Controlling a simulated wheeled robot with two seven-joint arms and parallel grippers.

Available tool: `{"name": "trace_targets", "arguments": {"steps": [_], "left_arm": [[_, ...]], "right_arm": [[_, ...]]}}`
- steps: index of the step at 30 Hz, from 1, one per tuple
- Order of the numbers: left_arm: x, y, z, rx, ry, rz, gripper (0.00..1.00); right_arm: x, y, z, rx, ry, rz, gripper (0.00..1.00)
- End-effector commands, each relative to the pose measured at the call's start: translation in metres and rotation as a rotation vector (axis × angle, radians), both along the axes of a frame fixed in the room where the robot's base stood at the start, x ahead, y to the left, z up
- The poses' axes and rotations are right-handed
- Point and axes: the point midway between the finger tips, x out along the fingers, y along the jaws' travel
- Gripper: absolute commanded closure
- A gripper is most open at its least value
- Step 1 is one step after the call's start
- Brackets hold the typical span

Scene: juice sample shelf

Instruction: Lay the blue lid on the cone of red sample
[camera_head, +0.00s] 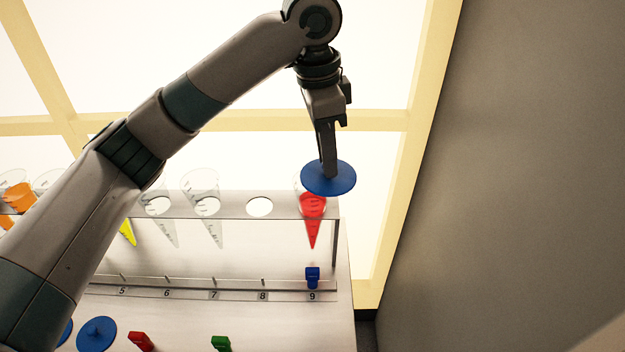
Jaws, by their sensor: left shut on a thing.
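The blue lid (343,187) is a round disc in the grip of my left gripper (329,172), which points down and is shut on it. The lid shows directly above the cone of red sample (312,205) and hides its rim. I cannot tell whether the lid touches the cone. The red cone hangs in the rack (235,206) at its right end, above the number 9. My right gripper is not in view.
Empty clear cones (201,190) and an empty hole (260,207) lie left of the red cone. A blue clip (312,276) sits at number 9. Another blue lid (97,334), a red clip (141,341) and a green clip (221,343) lie in front. A grey wall (510,150) stands right.

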Motion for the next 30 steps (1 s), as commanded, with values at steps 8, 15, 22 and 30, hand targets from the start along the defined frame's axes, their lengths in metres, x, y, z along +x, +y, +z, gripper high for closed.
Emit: {"name": "trace_targets", "arguments": {"steps": [8, 15, 22, 30], "left_arm": [[0.000, 0.000, 0.000, -0.001, 0.000, 0.001, 1.00], [0.015, 0.003, -0.008, -0.002, 0.002, 0.006, 1.00], [0.053, 0.014, -0.029, 0.000, 0.003, 0.008, 1.00], [0.099, 0.025, -0.058, 0.000, 0.002, 0.006, 1.00]], "right_arm": [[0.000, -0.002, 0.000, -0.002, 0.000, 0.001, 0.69], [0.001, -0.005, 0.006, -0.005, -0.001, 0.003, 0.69], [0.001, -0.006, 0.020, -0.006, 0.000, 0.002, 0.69], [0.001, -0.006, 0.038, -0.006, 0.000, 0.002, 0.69]]}}
